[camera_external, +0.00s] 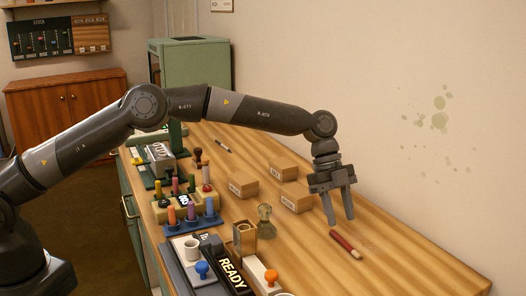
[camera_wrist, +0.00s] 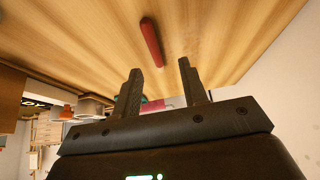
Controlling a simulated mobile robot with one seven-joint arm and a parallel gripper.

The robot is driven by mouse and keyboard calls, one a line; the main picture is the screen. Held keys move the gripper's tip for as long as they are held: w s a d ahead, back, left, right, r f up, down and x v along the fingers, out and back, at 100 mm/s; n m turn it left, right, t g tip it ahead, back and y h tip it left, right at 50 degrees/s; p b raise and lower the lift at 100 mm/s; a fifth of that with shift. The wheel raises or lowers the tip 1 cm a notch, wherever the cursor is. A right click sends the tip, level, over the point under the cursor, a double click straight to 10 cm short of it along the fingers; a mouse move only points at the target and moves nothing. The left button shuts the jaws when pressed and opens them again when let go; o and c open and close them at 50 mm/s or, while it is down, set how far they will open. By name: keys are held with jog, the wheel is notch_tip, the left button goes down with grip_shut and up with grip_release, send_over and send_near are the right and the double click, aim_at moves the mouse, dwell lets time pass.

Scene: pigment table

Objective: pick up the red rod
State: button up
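The red rod (camera_external: 344,243) lies on the wooden tabletop near its right end, with a pale tip toward the front right. It also shows in the wrist view (camera_wrist: 151,41), ahead of the fingers and level with the gap between them. My gripper (camera_external: 341,220) points down above the table, just behind and near the rod. In the wrist view its two fingers (camera_wrist: 160,75) are apart with nothing between them. The rod is apart from the fingers. The exact height of the fingertips above the table is hard to tell.
Several small cardboard boxes (camera_external: 243,185) stand left of my gripper. A glass bottle (camera_external: 265,222), a wooden block (camera_external: 244,238) and a dark "READY" sign (camera_external: 232,268) stand further left. Racks of coloured pegs (camera_external: 190,216) line the left edge. The tabletop around the rod is clear.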

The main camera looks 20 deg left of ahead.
aim_at(344, 240)
jog(key=x, duration=0.5)
jog(key=shift+s+a, duration=0.25)
jog(key=shift+c, duration=0.5)
grip_shut()
